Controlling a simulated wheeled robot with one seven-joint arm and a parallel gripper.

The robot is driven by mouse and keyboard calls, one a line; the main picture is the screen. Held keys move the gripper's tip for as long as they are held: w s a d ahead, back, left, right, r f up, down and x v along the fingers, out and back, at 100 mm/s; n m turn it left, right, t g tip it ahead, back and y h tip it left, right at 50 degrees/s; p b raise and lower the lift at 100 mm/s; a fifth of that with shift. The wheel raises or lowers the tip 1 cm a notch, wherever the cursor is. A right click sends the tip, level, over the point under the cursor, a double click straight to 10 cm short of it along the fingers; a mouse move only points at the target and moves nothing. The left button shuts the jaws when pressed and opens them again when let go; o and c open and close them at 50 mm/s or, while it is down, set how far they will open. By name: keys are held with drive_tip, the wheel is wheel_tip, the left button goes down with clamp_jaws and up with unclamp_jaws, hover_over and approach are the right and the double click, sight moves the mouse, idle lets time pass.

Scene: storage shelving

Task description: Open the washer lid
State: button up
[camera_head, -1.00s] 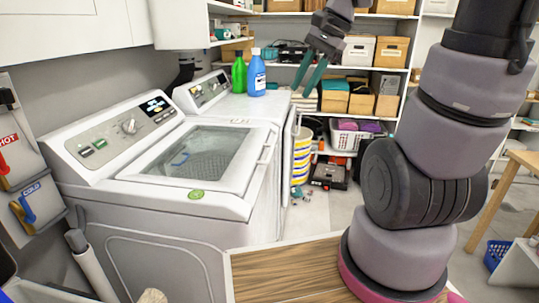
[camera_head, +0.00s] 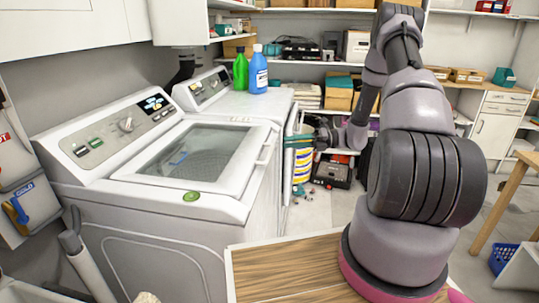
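The white washer (camera_head: 150,235) stands at the left front with its control panel at the back. Its lid (camera_head: 228,186), with a grey see-through window, lies closed. The lid handle (camera_head: 265,153) runs along the lid's right edge. My gripper (camera_head: 286,142) is to the right of the handle, its teal fingers pointing left toward it. The fingers look slightly apart with nothing between them, and a small gap shows between their tips and the handle.
A second white machine (camera_head: 235,104) stands behind the washer, with a green bottle (camera_head: 240,72) and a blue bottle (camera_head: 257,75) on it. A yellow-and-white bucket (camera_head: 302,160) is behind my gripper. A wood-topped surface (camera_head: 285,268) lies in front. Shelves line the back.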

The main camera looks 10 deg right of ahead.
sight(269, 153)
drive_tip(key=w+d+f+m+t+y, duration=0.1)
drive_tip(key=w+d+f+m+t, duration=0.15)
drive_tip(key=f+m+t, duration=0.5)
drive_tip(key=shift+m+g, duration=0.25)
drive_tip(key=shift+g, duration=0.6)
drive_tip(key=x, duration=0.3)
drive_tip(key=f+x, duration=0.1)
drive_tip(key=x, duration=0.5)
drive_tip(key=shift+w+a+f, duration=0.3)
drive_tip(key=shift+a+f, duration=0.05)
drive_tip(key=shift+a, duration=0.05)
clamp_jaws()
